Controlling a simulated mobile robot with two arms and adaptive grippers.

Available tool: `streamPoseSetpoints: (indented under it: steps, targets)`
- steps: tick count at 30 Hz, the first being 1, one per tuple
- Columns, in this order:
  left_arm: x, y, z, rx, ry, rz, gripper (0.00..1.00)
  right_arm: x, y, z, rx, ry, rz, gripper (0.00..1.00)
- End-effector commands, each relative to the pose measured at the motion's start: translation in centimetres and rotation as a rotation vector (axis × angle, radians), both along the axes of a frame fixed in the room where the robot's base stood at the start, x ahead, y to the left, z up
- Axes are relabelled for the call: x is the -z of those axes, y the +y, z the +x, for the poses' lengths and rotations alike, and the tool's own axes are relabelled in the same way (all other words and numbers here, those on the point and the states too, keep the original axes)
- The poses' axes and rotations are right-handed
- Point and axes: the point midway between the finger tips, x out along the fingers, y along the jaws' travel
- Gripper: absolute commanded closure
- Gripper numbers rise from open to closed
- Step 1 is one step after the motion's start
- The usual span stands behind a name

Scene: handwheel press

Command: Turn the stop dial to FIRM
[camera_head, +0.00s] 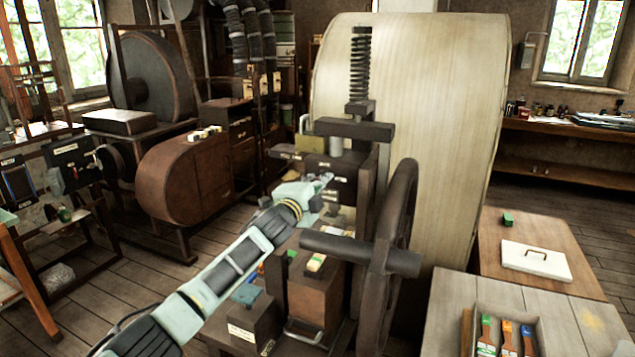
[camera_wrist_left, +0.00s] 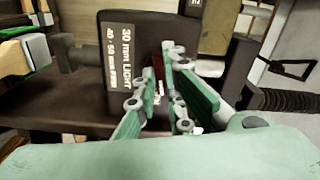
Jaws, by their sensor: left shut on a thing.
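The press (camera_head: 364,165) stands in the middle of the head view, with a dark handwheel (camera_head: 404,215) on its right side. My left gripper (camera_head: 322,182) reaches in from the left to the press, below its upper crossbar. In the left wrist view, my left gripper (camera_wrist_left: 161,66) has its green fingers close together in front of a dark block (camera_wrist_left: 136,28). A label (camera_wrist_left: 120,55) on the block reads 30 mm LIGHT and 40-50 mm FIRM. A small reddish part, likely the stop dial (camera_wrist_left: 161,80), shows between the fingers. Its pointing direction is hidden. My right gripper is not in view.
A wooden box (camera_head: 315,287) and a dark box (camera_head: 254,322) stand below my left arm. A large pale drum (camera_head: 440,130) rises behind the press. A bench (camera_head: 455,300) with a tray of brushes (camera_head: 505,340) is at the lower right.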

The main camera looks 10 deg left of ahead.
Motion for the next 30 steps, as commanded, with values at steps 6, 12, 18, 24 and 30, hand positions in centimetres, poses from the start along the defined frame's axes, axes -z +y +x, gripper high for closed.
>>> streamPoseSetpoints:
  steps: [6,12,18,24,30]
  targets:
    - [0.11,0.01,-0.01,0.000,-0.022,0.130,1.00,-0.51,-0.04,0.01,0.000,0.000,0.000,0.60]
    - [0.16,0.00,0.00,0.000,-0.035,0.197,1.00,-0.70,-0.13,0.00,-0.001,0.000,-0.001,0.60]
    - [0.23,-0.03,-0.02,0.000,-0.041,0.225,1.00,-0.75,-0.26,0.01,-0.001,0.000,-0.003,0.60]
    - [0.27,-0.04,-0.02,0.000,-0.042,0.230,1.00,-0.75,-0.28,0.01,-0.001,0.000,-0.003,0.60]
    - [0.29,-0.04,-0.02,0.000,-0.041,0.230,0.90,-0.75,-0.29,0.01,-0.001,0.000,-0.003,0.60]
